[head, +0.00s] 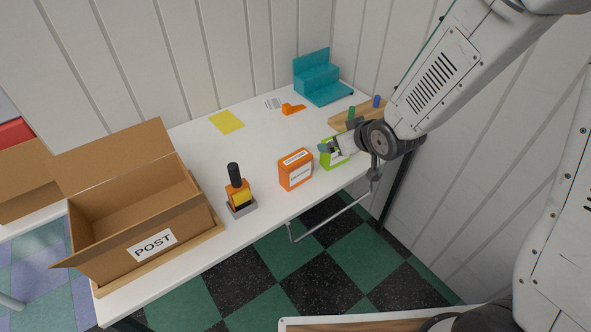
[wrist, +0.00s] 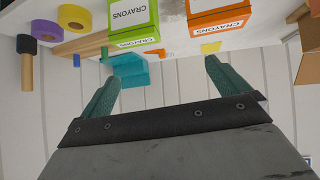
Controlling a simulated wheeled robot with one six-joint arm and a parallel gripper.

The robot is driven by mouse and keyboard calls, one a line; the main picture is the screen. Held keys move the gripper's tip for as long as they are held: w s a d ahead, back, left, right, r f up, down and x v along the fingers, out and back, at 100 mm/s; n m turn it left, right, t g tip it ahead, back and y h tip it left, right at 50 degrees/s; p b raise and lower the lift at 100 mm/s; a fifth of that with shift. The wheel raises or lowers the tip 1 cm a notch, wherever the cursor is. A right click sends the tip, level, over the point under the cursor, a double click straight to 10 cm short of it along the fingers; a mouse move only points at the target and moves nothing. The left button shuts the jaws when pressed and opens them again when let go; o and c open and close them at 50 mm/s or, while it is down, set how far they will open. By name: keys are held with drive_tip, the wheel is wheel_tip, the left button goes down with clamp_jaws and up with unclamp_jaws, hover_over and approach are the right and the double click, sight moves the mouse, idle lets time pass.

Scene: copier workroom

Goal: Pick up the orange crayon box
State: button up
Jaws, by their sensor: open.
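The orange crayon box (head: 296,171) stands upright near the front edge of the white table, with a white label on its side. It also shows in the wrist view (wrist: 215,17), at the top right of centre with its CRAYONS label upside down. A green crayon box (head: 334,158) stands just to its right, partly hidden by my gripper; the wrist view shows it (wrist: 132,20) beside the orange one. My gripper (head: 331,147) is at the green box in the head view, right of the orange box. In the wrist view its fingers (wrist: 168,68) are apart with no object held between them.
A stamp with a black handle (head: 236,184) stands left of the orange box. An open POST carton (head: 130,215) is further left. Behind are a yellow sheet (head: 227,121), a small orange object (head: 292,109), a teal stepped holder (head: 318,80) and a wooden rack (head: 343,119). The table's middle is clear.

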sight(292, 159)
drive_tip(key=a+f+n+y, duration=0.1)
drive_tip(key=a+f+y, duration=0.1)
drive_tip(key=a+f, duration=0.1)
drive_tip(key=a+f+t+y, duration=0.1)
drive_tip(key=a+f+y, duration=0.1)
drive_tip(key=a+f, duration=0.2)
drive_tip(key=shift+s+a+f+n, duration=0.1)
drive_tip(key=shift+a+f+n, duration=0.2)
drive_tip(key=shift+n, duration=0.1)
drive_tip(key=shift+s+a+f, duration=0.15)
drive_tip(key=shift+a+f, duration=0.2)
drive_tip(key=shift+a, duration=0.1)
drive_tip(key=x, duration=0.7)
drive_tip(key=shift+a+f, duration=0.1)
drive_tip(key=shift+a, duration=0.4)
drive_tip(key=shift+y, duration=0.3)
drive_tip(key=c, duration=1)
